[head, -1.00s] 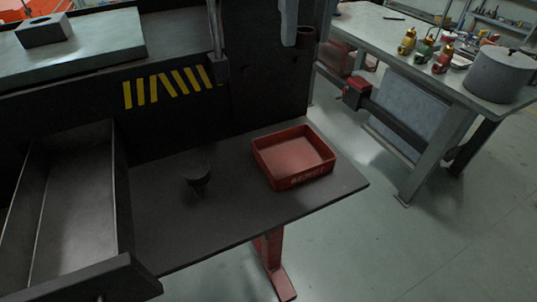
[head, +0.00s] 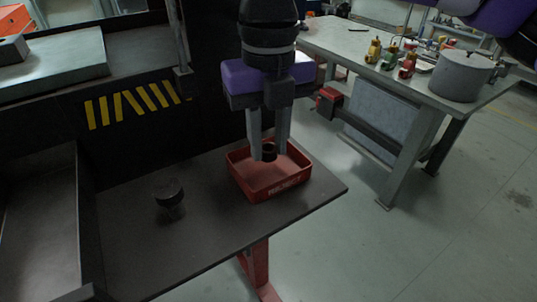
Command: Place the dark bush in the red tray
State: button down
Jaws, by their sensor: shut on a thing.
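The dark bush (head: 269,152) is a small dark ring-shaped part between my gripper's fingertips in the head view. My gripper (head: 268,148) points down and is shut on the bush. It holds the bush over the red tray (head: 275,191), with the tray's floor showing around it. I cannot tell whether the bush touches the tray floor. The tray is a shallow open box on the dark bench shelf (head: 215,222), near its right end.
A dark round knob-like part (head: 169,192) stands on the shelf left of the tray. An open metal drawer (head: 38,220) lies at far left. A workbench (head: 350,38) with bottles and a grey pot (head: 460,75) stands at back right. The shelf front is clear.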

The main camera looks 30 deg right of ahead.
aim_at(268, 148)
jog(key=shift+f, duration=1.55)
jog(key=shift+f+b, duration=0.2)
jog(key=shift+b, duration=0.1)
jog(key=c, duration=1.1)
grip_release()
jog(key=shift+c, duration=0.2)
jog(key=shift+r, duration=0.15)
notch_tip(268, 148, up, 12)
jog(key=p, duration=0.1)
jog(key=shift+p, duration=0.3)
jog(key=shift+d, duration=0.1)
